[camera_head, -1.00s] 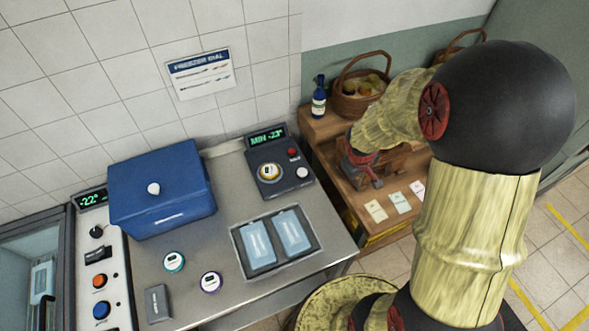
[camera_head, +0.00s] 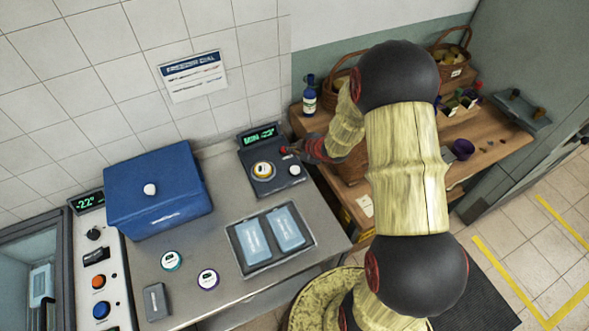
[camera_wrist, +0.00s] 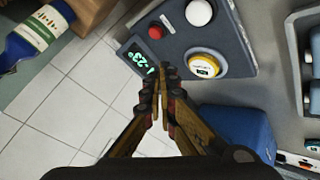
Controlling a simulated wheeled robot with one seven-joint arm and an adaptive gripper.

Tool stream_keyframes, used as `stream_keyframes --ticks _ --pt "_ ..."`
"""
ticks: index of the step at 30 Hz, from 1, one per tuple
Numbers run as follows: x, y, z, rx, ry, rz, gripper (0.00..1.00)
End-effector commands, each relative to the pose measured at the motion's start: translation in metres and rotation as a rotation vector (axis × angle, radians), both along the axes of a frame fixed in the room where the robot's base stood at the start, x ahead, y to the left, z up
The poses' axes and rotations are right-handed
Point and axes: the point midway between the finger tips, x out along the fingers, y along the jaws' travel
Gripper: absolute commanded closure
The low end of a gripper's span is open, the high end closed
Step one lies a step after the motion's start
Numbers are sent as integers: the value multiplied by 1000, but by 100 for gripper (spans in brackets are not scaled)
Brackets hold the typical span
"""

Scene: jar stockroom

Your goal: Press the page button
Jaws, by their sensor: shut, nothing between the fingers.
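A dark grey console (camera_head: 248,158) stands at the back right of the steel counter. It has a green-lit display (camera_head: 259,137), a red button (camera_head: 284,150), a white round button (camera_head: 295,169) and a yellow-ringed round piece (camera_head: 262,171). I can read no "page" label on either button. The wrist view also shows the red button (camera_wrist: 155,31), white button (camera_wrist: 199,12), yellow-ringed piece (camera_wrist: 203,66) and display (camera_wrist: 138,62). My gripper (camera_wrist: 161,75) is shut and empty. Its fingertips appear in front of the display's edge; I see no contact with a button.
A blue box (camera_head: 158,190) sits left of the console. A tray (camera_head: 240,262) with two blue packs and two round pucks (camera_head: 172,260) (camera_head: 208,279) lie in front. A blue bottle (camera_head: 309,97) and baskets stand on the wooden table (camera_head: 490,150) to the right.

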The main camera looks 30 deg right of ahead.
Motion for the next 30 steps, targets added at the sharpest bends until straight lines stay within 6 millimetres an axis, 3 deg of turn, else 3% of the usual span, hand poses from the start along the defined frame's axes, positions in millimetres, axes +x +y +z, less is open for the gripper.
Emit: stream_keyframes --ticks 13,30 --pt "0 0 -12 0 1 -2 100" --pt "0 0 -81 0 2 -3 100"
